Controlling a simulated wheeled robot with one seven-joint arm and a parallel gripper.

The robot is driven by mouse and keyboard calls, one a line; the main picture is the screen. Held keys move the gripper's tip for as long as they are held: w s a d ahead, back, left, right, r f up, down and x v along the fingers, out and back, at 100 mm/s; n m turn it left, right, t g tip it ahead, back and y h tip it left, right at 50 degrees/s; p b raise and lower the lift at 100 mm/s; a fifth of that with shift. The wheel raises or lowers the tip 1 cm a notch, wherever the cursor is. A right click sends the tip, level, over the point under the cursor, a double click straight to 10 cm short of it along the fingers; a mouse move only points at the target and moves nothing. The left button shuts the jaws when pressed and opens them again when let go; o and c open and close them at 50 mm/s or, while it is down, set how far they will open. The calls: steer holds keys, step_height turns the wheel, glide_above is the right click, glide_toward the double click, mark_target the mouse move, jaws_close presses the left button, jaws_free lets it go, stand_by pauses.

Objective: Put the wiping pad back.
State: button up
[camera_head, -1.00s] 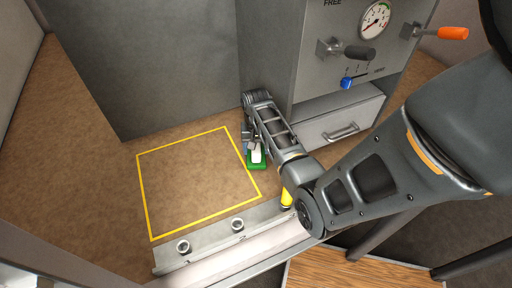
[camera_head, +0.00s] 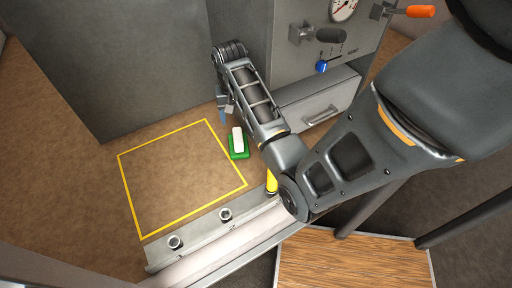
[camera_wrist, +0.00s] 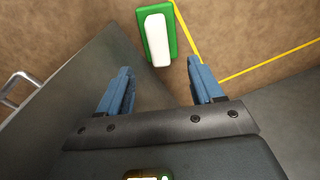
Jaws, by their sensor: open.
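The wiping pad, with a white grip block (camera_head: 237,139) on a green base (camera_head: 239,154), lies on the brown surface just right of the yellow outline (camera_head: 127,182). In the wrist view the pad (camera_wrist: 157,40) is at the top, beyond the fingertips. My gripper (camera_head: 222,110) is open and empty, above and behind the pad in the head view. Its two blue fingers (camera_wrist: 163,80) are spread apart in the wrist view, and neither touches the pad.
A grey cabinet with a drawer (camera_head: 318,100), blue switch (camera_head: 321,66) and gauge stands at the right. A metal rail with round sockets (camera_head: 225,214) and a yellow object (camera_head: 272,182) runs along the front edge. The area inside the yellow outline is empty.

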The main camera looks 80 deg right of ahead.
steer(key=s+a+f+n+t+h, duration=0.2)
steer(key=a+n+t, duration=0.15)
steer(key=a, duration=0.65)
steer(key=s+a+f+n+t+h, duration=0.1)
steer(key=s+a+f+n+t, duration=0.2)
steer(key=a, duration=0.7)
steer(key=s+a+r+n+t+y, duration=0.1)
steer(key=s+a+r+n+t, duration=0.3)
steer(key=a+r, duration=0.3)
steer(key=s+a+r+n+t+y, duration=0.2)
steer(key=s+a+r, duration=0.5)
steer(key=r, duration=0.9)
steer(key=shift+a+r+n+t, duration=0.2)
steer(key=shift+a+n+t, duration=0.35)
steer(key=shift+n+t, duration=0.45)
steer(key=shift+s, duration=0.1)
